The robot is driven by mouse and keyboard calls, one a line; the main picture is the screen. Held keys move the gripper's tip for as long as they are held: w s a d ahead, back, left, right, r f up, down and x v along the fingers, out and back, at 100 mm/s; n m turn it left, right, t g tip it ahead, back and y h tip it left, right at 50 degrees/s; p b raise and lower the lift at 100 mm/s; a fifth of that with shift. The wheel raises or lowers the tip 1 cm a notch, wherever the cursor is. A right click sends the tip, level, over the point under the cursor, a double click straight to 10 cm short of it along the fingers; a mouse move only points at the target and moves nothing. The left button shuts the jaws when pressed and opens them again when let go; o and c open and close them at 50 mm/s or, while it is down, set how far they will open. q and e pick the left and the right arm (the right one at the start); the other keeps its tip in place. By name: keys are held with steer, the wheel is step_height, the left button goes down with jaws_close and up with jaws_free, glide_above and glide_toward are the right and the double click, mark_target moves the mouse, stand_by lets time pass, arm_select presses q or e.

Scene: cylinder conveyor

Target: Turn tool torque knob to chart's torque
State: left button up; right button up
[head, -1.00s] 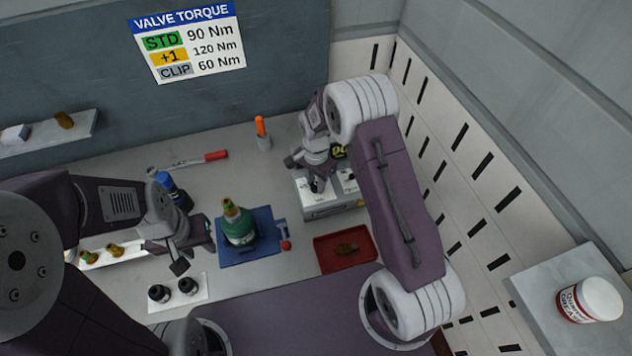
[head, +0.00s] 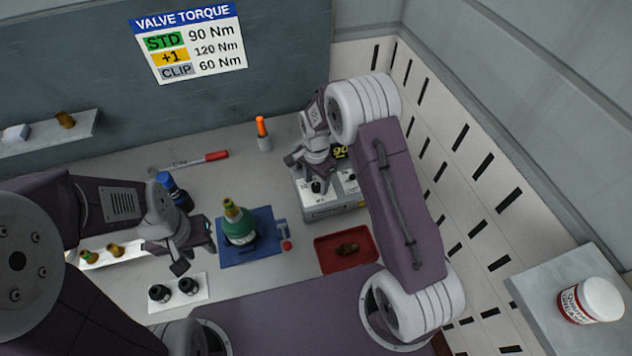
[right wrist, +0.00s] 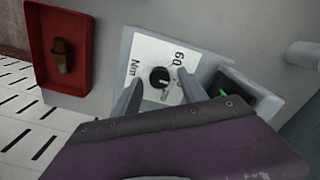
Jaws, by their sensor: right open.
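The wall chart (head: 190,42) reads STD 90 Nm on green, +1 120 Nm on yellow, CLIP 60 Nm on grey. A grey tool box with a white dial plate (head: 328,196) stands at the back right; yellow digits beside it look like 90. Its black torque knob (right wrist: 159,77) shows between my right fingers in the right wrist view, with 60 and Nm printed around it. My right gripper (right wrist: 160,92) is open, its fingers either side of the knob and apparently clear of it. My left gripper (head: 196,252) looks open and empty, left of the green valve bottle (head: 239,226).
The bottle stands on a blue mat (head: 262,255) with a small red-ended part beside it. A red tray (head: 326,261) holds a brass fitting (head: 347,249).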

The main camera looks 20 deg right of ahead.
mark_target(316, 185)
step_height(316, 185, up, 9)
steer(key=b, duration=0.1)
steer(key=shift+f+b, duration=0.15)
steer(key=shift+b, duration=0.25)
steer(key=shift+f, duration=0.1)
